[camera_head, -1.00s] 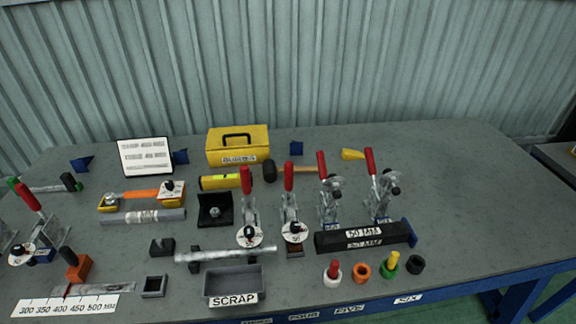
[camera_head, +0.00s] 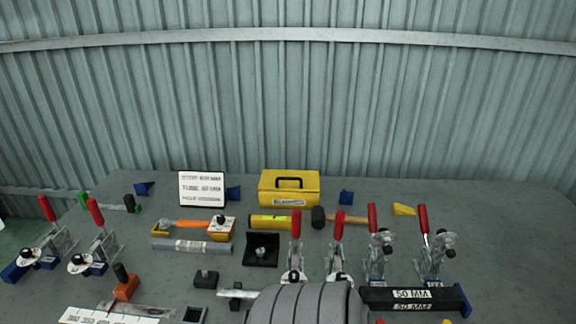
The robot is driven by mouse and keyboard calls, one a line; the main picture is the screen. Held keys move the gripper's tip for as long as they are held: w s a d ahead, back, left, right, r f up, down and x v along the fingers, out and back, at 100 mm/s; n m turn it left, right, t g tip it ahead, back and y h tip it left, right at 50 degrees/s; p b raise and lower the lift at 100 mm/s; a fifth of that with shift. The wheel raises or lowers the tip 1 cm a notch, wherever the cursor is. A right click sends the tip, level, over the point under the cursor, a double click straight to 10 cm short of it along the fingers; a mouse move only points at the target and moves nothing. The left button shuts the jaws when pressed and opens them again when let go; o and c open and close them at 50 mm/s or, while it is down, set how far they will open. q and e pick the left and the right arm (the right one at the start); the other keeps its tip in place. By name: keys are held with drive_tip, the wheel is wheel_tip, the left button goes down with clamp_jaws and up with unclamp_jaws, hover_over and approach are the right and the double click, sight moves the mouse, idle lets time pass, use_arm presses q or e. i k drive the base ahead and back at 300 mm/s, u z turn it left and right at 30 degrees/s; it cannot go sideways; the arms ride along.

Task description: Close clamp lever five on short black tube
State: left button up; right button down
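The short black tube (camera_head: 395,297), marked 50 MM, lies at the front right of the bench against a blue end block (camera_head: 464,300). Two metal toggle clamps with red levers stand behind it. The left one, which lines up with the FIVE label in the earlier view, is clamp five (camera_head: 376,258); its red lever (camera_head: 372,217) points upright. The clamp to its right (camera_head: 432,262) also has its red lever (camera_head: 423,219) upright.
Two more upright red-lever clamps (camera_head: 297,255) (camera_head: 337,258) stand left of clamp five, their lower parts partly covered. A mallet (camera_head: 318,217), yellow toolbox (camera_head: 290,190) and yellow wedge (camera_head: 403,210) lie behind. The bench at far right is clear.

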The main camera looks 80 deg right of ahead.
sight(372, 210)
drive_tip(key=u, duration=0.5)
drive_tip(key=k, duration=1.6)
drive_tip(key=z, duration=0.3)
